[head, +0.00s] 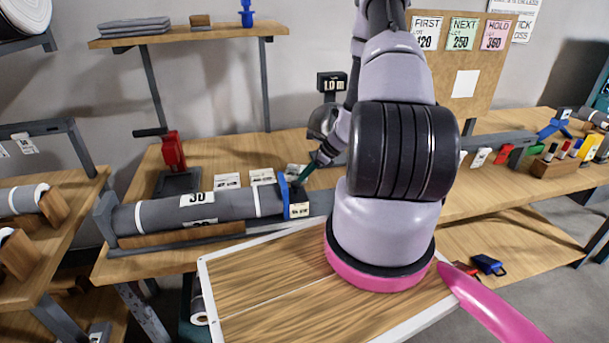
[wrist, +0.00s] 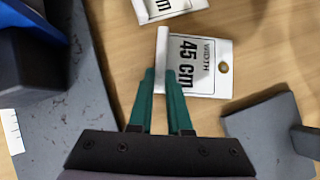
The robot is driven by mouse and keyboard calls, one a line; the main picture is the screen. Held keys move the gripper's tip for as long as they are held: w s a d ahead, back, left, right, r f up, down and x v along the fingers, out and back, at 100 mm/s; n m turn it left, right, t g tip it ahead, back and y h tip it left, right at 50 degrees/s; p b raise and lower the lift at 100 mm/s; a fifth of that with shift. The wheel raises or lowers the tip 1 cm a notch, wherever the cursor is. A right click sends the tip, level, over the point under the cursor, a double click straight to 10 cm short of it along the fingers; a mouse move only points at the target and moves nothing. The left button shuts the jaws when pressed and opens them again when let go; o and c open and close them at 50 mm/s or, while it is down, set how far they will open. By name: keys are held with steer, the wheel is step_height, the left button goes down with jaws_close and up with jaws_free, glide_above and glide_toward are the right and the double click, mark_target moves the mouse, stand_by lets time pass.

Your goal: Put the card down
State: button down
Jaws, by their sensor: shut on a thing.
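A white card (wrist: 205,65) reading "WIDTH 45 cm", with a brass eyelet and a raised lip on its left edge, shows in the wrist view. My gripper (wrist: 160,73) has its two teal fingers close together at that lip, shut on the card. The card lies over bare wood; I cannot tell whether it touches the bench. In the head view my gripper (head: 305,172) is beyond the right end of the grey roll, low near the bench. A small white card (head: 297,169) shows beside it, partly hidden by my gripper.
Two more white cards (head: 227,181) (head: 262,176) lie on the bench (head: 215,150) left of my gripper. A grey roll (head: 160,213) marked 30 rests in front, with a blue piece (head: 284,195) at its end. A red tool (head: 173,150) stands back left.

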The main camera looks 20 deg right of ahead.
steer(key=c, duration=0.9)
jaws_free()
steer(key=shift+f, duration=0.1)
steer(key=shift+o, duration=0.2)
steer(key=v, duration=1.2)
steer(key=shift+r, duration=0.3)
